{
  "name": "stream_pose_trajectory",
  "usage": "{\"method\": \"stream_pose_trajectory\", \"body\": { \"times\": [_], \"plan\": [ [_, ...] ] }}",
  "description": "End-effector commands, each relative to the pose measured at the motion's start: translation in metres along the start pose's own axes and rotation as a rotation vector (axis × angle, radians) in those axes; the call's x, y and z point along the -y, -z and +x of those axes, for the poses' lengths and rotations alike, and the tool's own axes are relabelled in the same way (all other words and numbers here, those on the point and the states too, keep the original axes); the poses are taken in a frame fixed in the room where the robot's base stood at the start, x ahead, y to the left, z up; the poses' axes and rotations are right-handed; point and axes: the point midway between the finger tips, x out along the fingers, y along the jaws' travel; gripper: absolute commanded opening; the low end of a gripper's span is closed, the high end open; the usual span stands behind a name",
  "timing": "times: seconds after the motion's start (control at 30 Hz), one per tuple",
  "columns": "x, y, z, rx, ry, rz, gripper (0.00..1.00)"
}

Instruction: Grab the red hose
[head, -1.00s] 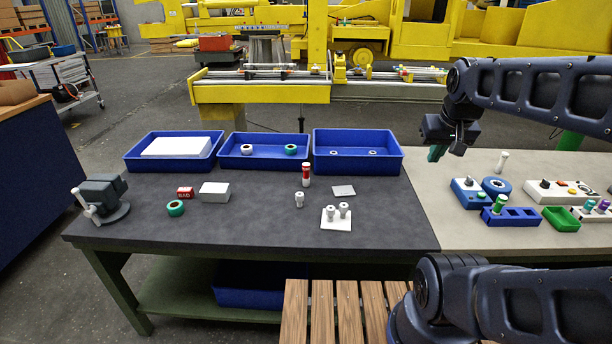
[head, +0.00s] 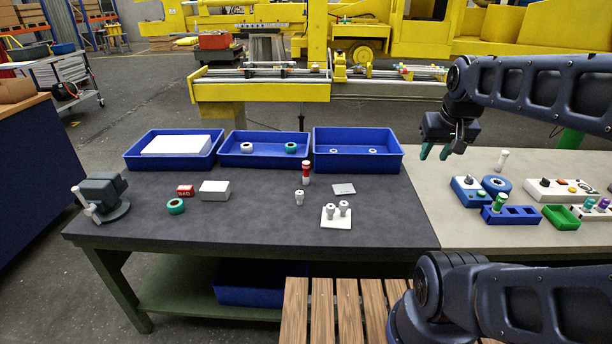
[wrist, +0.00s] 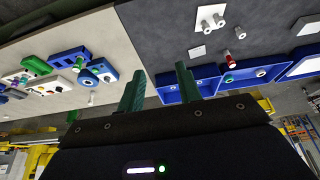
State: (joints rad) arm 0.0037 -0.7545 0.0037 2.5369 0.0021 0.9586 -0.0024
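The red hose (head: 306,174) is a small upright cylinder with red and white bands. It stands on the dark grey table (head: 250,220), in front of the gap between the middle and right blue trays. In the wrist view the red hose (wrist: 229,60) shows right of the fingers, near a blue tray. My gripper (head: 435,152) hangs to the right of the hose and higher, near the joint with the light table. Its two green fingers are apart with nothing between them; the wrist view shows the open gripper (wrist: 159,78) too.
A small white fitting (head: 299,198) stands just in front of the hose. A white plate with two fittings (head: 336,222) and a flat light tile (head: 343,189) lie to its right. Blue trays (head: 357,163) line the back edge.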

Motion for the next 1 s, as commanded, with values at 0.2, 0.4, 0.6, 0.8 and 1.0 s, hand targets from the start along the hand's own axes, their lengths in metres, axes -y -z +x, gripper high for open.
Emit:
{"method": "stream_pose_trajectory", "body": {
  "times": [0.2, 0.4, 0.6, 0.8, 1.0],
  "plan": [
    [0.0, 0.0, 0.0, 0.0, 0.0, 0.0, 0.56],
    [0.001, 0.002, 0.0, 0.002, 0.0, -0.005, 0.56],
    [0.007, 0.029, 0.003, 0.026, 0.003, -0.077, 0.56],
    [0.023, 0.075, 0.013, 0.064, 0.01, -0.205, 0.56],
    [0.042, 0.121, 0.031, 0.1, 0.022, -0.337, 0.56]
  ]
}}
